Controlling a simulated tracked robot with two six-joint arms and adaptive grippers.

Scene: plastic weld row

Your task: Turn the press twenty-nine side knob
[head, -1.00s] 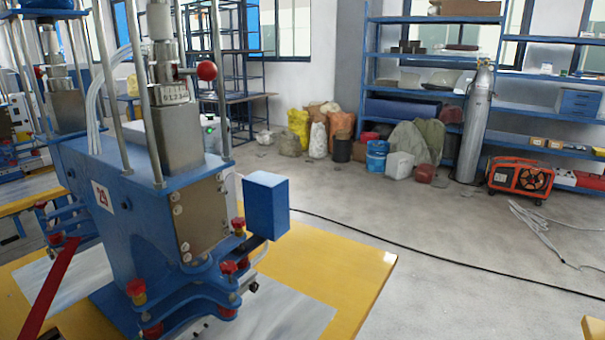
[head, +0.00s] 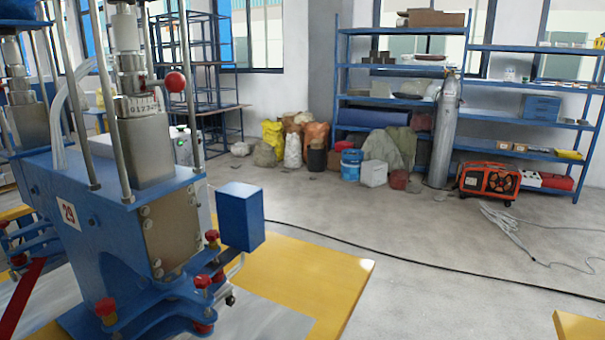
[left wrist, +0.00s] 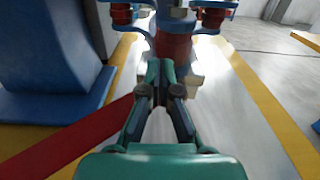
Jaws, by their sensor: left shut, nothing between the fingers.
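The blue press (head: 110,240) with a "29" label (head: 68,212) stands at the left of the head view. A red ball knob (head: 175,82) sticks out beside its upper column. Lower down are red knobs with yellow collars, one at the front (head: 105,307) and one at the right (head: 211,235). I cannot tell which is the side knob. My left gripper (left wrist: 162,72) is shut and empty in the left wrist view, its green fingers pointing at a dark red cylinder (left wrist: 174,48) under a blue plate. Contact is unclear. Neither gripper shows in the head view.
A red bar (left wrist: 70,145) slants across the wrist view's left, beside a blue block (left wrist: 50,50). A black cable (head: 400,260) crosses the open floor. Shelves (head: 400,132) stand at the back.

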